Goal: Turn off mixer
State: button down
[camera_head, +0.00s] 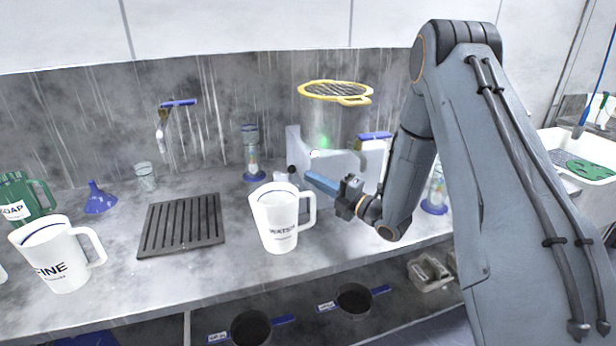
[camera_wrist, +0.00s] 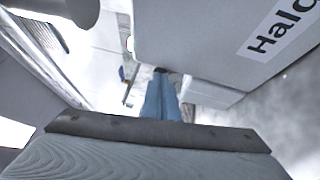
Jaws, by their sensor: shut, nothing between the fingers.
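The mixer (camera_head: 345,164) appears to be the pale grey machine at the back of the counter, right of centre in the head view. A green glow and a small white round part show on its front area. In the wrist view a large pale housing (camera_wrist: 200,40) with a label starting "Halo" fills the upper right; it is probably the same machine. My gripper (camera_head: 309,177) has blue fingers, shut and empty, pointing left in front of the mixer. In the wrist view the shut fingers (camera_wrist: 161,78) point beside the housing. I cannot tell whether they touch it.
A white jug (camera_head: 275,222) stands just left of my gripper, near the counter's front edge. A yellow-rimmed mesh sieve (camera_head: 335,92) is above the mixer. A dark slotted mat (camera_head: 182,226), another white jug (camera_head: 62,262) and a green soap jug (camera_head: 20,198) are farther left.

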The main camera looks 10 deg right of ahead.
jog(key=b+v, duration=0.3)
jog(key=v, duration=0.7)
jog(key=shift+f, duration=0.2)
jog(key=d+f+m+g+h, duration=0.1)
jog(key=m+h, duration=0.3)
jog(key=m, duration=0.1)
jog(key=s+d+f+m+g+h, duration=0.1)
jog(key=d+m+g+h, duration=0.1)
jog(key=m+h, duration=0.2)
jog(key=d+f+m+g+h, duration=0.1)
jog(key=m+h, duration=0.3)
jog(key=m, duration=0.2)
jog(key=shift+s+d+f, duration=0.1)
jog(key=shift+s+d, duration=0.3)
jog(key=s+a+m+g+h, duration=0.1)
jog(key=s+a+m+g, duration=0.2)
jog(key=s, duration=2.1)
jog(key=m+g, duration=0.5)
jog(key=m, duration=0.5)
jog(key=shift+r+g+h, duration=0.4)
